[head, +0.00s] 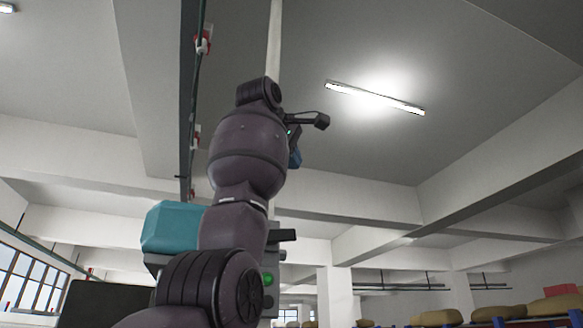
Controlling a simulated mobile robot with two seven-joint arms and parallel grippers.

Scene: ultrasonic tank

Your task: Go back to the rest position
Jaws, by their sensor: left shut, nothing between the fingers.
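My left arm rises through the middle of the head view, with its upper links pointing up. My left gripper (320,121) is at the top of the arm, pointing right, shut and empty. It is clear of any object, with the ceiling behind it. Part of the gripper is hidden behind my wrist. My right gripper is not in view.
A teal block (172,227) and a grey unit with a green light (268,279) show behind my arm. A dark panel (105,303) is at the lower left. Sacks (437,317) lie on racks at the lower right. Ceiling beams and a lamp (374,97) are overhead.

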